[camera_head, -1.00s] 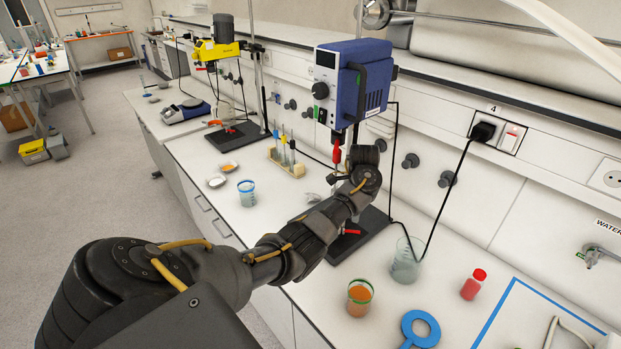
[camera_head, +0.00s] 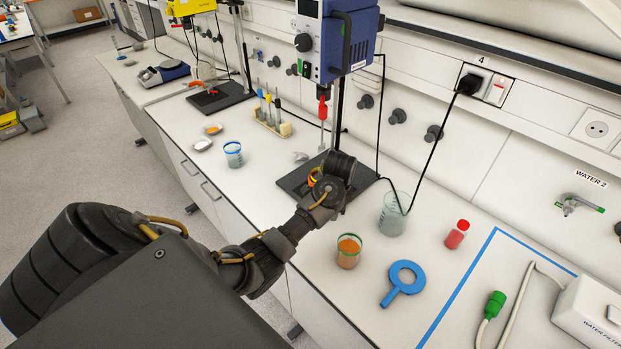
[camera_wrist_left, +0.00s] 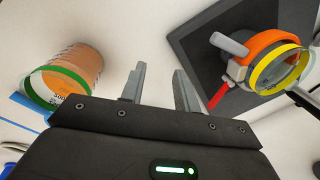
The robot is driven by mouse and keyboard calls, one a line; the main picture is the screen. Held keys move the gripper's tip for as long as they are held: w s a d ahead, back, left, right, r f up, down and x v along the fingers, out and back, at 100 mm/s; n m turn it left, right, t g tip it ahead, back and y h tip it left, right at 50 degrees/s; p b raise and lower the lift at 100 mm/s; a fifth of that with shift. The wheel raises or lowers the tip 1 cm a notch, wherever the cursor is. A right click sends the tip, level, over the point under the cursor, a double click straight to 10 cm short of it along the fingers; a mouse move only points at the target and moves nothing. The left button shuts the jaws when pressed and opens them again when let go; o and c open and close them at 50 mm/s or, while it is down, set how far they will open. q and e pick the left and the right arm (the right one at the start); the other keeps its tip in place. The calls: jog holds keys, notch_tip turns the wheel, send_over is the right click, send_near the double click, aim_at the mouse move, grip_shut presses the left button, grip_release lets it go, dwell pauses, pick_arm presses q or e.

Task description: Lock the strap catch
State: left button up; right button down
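An orange strap (camera_wrist_left: 255,42) goes around a round vessel with a yellow rim (camera_wrist_left: 278,68) in the left wrist view, at the upper right. A grey metal catch piece (camera_wrist_left: 237,70) and a red lever (camera_wrist_left: 219,95) sit on its near side. The lever sticks out from the vessel; I cannot tell whether it is latched. In the head view only a bit of the orange strap (camera_head: 313,178) shows beside my left wrist. My left gripper (camera_wrist_left: 160,82) is open and empty, its fingers apart and to the left of the lever. My right gripper is not in view.
The vessel is over a black stand base (camera_head: 293,182) under a blue stirrer motor (camera_head: 345,40). A green-rimmed beaker of orange liquid (camera_head: 348,253), a clear beaker (camera_head: 393,218), a red-capped bottle (camera_head: 457,235) and a blue ring tool (camera_head: 403,282) stand or lie nearby.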

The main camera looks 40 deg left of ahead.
pick_arm(q)
jog(key=s+f, duration=0.1)
jog(key=s, duration=0.1)
jog(key=s+d+f+n, duration=0.1)
jog(key=s+f, duration=0.1)
jog(key=s, duration=0.1)
jog(key=s+d+f+n, duration=0.1)
jog(key=s, duration=0.2)
jog(key=shift+d+f, duration=0.15)
jog(key=shift+d, duration=0.05)
jog(key=s, duration=0.2)
jog(key=s+d+f+n, duration=0.1)
jog(key=s, duration=0.2)
jog(key=s+d+n+t, duration=0.1)
jog(key=s, duration=0.2)
jog(key=shift+d+f, duration=0.2)
jog(key=shift+f, duration=0.1)
jog(key=shift+s+d, duration=0.15)
jog(key=shift+s, duration=0.5)
